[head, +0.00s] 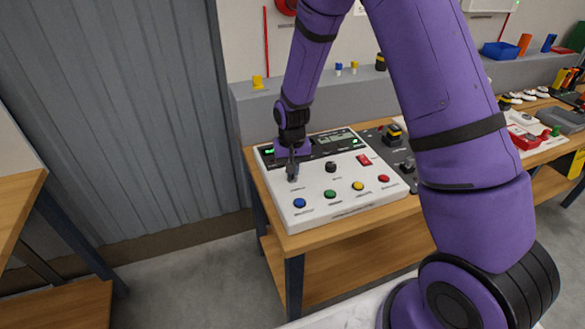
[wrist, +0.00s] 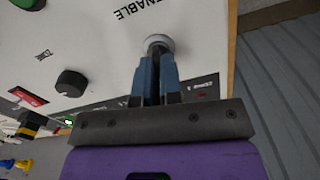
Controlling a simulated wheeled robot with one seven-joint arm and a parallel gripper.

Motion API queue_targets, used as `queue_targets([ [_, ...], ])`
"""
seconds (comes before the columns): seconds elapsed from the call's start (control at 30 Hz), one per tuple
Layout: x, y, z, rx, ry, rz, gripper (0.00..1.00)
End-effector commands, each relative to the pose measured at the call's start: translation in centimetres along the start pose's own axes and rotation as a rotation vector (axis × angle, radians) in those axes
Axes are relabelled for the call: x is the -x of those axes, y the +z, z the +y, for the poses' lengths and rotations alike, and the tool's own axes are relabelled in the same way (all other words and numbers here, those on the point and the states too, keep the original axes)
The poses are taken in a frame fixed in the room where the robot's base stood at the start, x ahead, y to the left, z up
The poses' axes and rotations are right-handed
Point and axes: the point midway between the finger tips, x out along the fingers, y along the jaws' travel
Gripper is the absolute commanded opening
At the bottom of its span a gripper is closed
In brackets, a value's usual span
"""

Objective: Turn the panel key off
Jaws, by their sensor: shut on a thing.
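The white control panel (head: 318,207) lies on the wooden bench in the head view and fills the upper left of the wrist view (wrist: 105,48). My gripper (head: 292,172) points down at the panel's left part. In the wrist view my gripper (wrist: 157,62) is shut at a round silver collar (wrist: 158,41) beside the "ENABLE" lettering. The panel key is at this collar, held between the fingertips, which hide most of it. I cannot tell which way the key is turned.
A black knob (head: 331,167) and a red switch (head: 364,160) sit right of my gripper. Blue (head: 299,203), green (head: 330,194), yellow (head: 358,186) and red (head: 384,179) buttons line the panel's front. A dark unit (head: 407,165) stands close on the right.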

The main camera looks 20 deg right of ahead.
Motion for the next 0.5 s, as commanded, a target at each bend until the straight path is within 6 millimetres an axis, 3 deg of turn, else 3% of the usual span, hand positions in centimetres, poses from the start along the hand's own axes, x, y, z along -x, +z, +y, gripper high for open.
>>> queue_targets([
  [0.5,0.03,-0.01,-0.13,0.206,0.0,0.001,0.0],
])
